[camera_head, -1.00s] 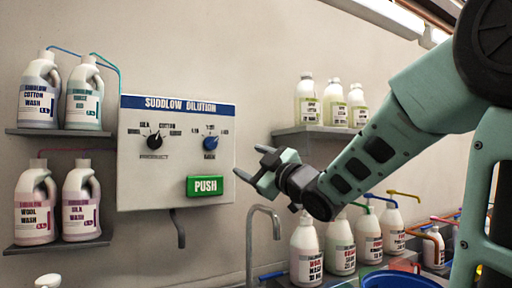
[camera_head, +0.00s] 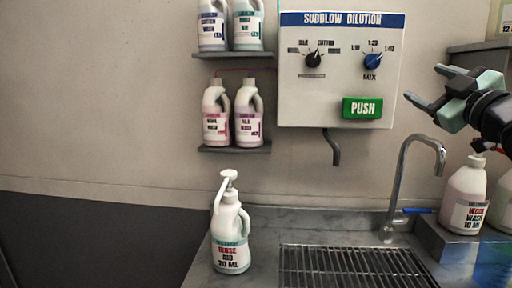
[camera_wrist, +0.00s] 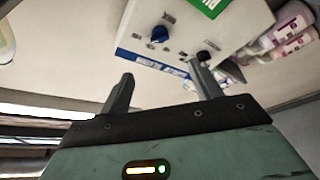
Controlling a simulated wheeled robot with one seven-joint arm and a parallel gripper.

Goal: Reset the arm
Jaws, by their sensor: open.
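My gripper (camera_head: 428,88) is at the right of the head view, raised in front of the wall, to the right of the dilution panel (camera_head: 292,88). Its two fingers are apart with nothing between them. In the wrist view, my gripper (camera_wrist: 162,92) also shows open and empty, with the panel (camera_wrist: 178,50) beyond the fingertips. The panel has a black knob (camera_head: 313,60), a blue knob (camera_head: 373,62) and a green PUSH button (camera_head: 362,108). My gripper touches none of them. Most of my arm is outside the head view.
A white pump bottle (camera_head: 230,245) stands on the counter, left of the drain grate (camera_head: 350,268). A curved tap (camera_head: 398,170) rises behind the grate. Wall shelves (camera_head: 234,149) hold several bottles. A Wool Wash bottle (camera_head: 465,200) stands at the right, below my gripper.

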